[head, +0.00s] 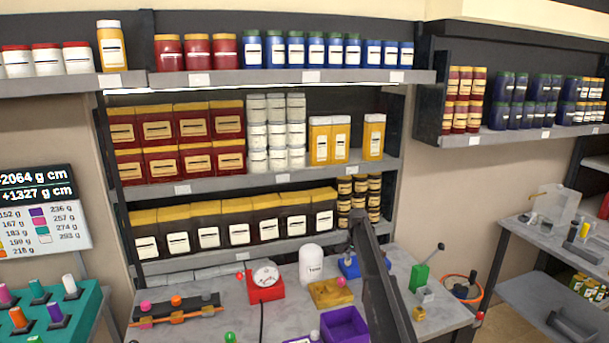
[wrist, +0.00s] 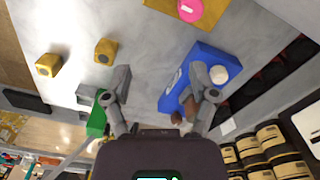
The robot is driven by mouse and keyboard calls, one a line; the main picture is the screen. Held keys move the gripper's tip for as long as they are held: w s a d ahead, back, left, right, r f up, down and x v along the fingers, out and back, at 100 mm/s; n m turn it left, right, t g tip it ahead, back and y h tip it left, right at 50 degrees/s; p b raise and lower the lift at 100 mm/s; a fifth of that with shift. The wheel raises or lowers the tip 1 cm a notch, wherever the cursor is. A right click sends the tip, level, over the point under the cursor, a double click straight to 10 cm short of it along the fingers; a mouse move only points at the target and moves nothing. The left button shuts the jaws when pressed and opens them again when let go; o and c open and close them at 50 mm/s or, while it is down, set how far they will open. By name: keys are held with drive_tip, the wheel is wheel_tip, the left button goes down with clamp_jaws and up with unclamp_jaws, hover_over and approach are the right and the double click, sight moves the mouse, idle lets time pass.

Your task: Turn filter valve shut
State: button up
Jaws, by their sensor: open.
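No part is legibly marked as the filter valve. A blue block (head: 349,267) stands at the back of the bench, partly behind my dark arm. In the wrist view the blue block (wrist: 187,80) carries a white knob (wrist: 219,75) and a pale round mark. My gripper (wrist: 160,88) is open and empty, its right finger overlapping the blue block. Its left finger lies near a green block (wrist: 97,120). A yellow block (head: 332,293) with a pink knob (head: 341,282) stands in front of the blue block. Contact cannot be told. My arm hides the gripper in the head view.
A white tank (head: 311,265) and a red gauge box (head: 265,289) stand left of the blue block. A purple bin (head: 344,325) is at the front. A green block with a lever (head: 419,277) stands right. Stocked shelves (head: 270,179) rise behind the bench.

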drive_tip(key=s+a+n, duration=0.2)
drive_tip(key=s+n, duration=0.7)
drive_tip(key=s, duration=3.5)
wheel_tip(320, 180, down, 10)
drive_tip(key=s+b, duration=0.2)
drive_tip(key=b, duration=0.8)
